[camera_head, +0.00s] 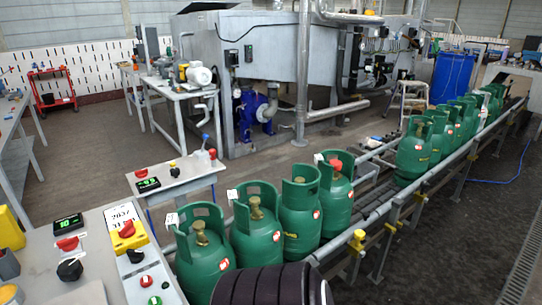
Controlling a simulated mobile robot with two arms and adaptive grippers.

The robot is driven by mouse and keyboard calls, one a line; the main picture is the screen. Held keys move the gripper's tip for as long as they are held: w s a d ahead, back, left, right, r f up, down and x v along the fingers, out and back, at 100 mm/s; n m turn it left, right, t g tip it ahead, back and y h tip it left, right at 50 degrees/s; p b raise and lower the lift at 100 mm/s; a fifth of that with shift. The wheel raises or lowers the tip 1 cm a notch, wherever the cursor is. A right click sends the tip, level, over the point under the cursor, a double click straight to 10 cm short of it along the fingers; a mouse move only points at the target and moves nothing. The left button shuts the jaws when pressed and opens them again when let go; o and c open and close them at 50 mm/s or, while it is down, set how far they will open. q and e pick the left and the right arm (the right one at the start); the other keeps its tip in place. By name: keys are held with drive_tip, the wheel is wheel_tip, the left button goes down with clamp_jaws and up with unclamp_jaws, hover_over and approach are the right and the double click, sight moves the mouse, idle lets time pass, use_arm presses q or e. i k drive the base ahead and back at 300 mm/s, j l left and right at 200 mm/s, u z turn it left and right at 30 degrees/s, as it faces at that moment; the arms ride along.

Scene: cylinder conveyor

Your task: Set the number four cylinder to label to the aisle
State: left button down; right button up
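Green gas cylinders stand upright on a roller conveyor (378,202). In the near group, the front cylinder (203,262) and the second cylinder (257,240) each have a small white tag at the collar. The third cylinder (299,215) shows no such tag. The fourth cylinder (338,205), counting from the front, has a red cap on its valve and a red-and-white sticker on its side. I cannot read numbers on the cylinders. A dark rounded shape at the bottom edge hides the lower parts of the nearest cylinders. Neither gripper is in view.
A control panel (90,262) with knobs and displays fills the lower left. A smaller console (178,178) stands behind it. More cylinders (413,158) line the conveyor farther right, past a gap. Grey machinery (265,50) and a blue drum (452,78) stand behind. The floor at left is open.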

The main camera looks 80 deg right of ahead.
sight(336, 195)
drive_tip(key=z, duration=3.2)
drive_tip(key=i+l, duration=0.1)
drive_tip(key=u, duration=0.05)
